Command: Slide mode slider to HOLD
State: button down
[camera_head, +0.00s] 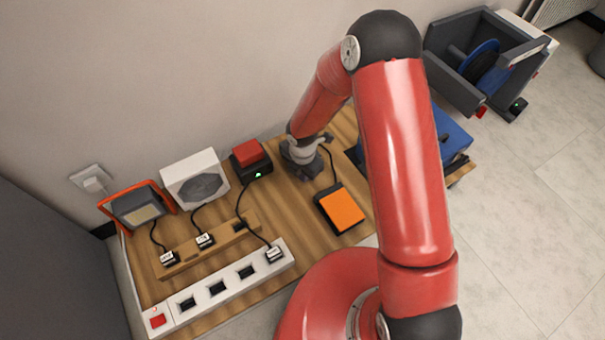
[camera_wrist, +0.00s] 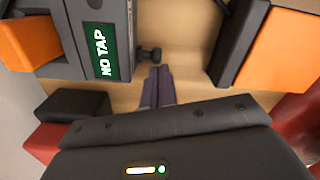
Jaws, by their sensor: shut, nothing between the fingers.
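In the wrist view, a grey device with a green display (camera_wrist: 102,53) reading "NO TAP" stands at upper left. A small dark knob (camera_wrist: 150,54) sticks out beside its right side; it looks like the slider, though its track and any HOLD mark cannot be made out. My gripper (camera_wrist: 157,72) has its two fingers together with nothing between them. Its tips are just below the knob in the picture; whether they touch it I cannot tell. In the head view, my gripper's wrist end (camera_head: 303,158) is low over the wooden table, and the fingers and knob cannot be made out.
An orange-topped pedal (camera_head: 342,208) lies right of my gripper, also in the wrist view (camera_wrist: 287,50). A red-topped box (camera_head: 248,152), a white speaker-like box (camera_head: 195,180) and a lamp (camera_head: 138,206) stand along the wall. A white power strip (camera_head: 222,285) lies in front. Cables cross the table.

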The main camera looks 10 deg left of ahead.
jog(key=w+d+p, duration=0.1)
jog(key=d, duration=0.1)
jog(key=w+d, duration=0.1)
jog(key=shift+w+d+r+p, duration=0.1)
jog(key=shift+w+d+p, duration=0.3)
jog(key=shift+w+d, duration=0.2)
jog(key=shift+d, duration=0.05)
jog(key=s+a+r+p, duration=0.2)
jog(key=r, duration=0.1)
jog(key=shift+s+r, duration=0.1)
jog(key=shift+s, duration=0.05)
notch_tip(320, 180, up, 9)
jog(key=p, duration=0.1)
jog(key=shift+s+r+p, duration=0.15)
jog(key=shift+p, duration=0.25)
jog(key=shift+d, duration=0.1)
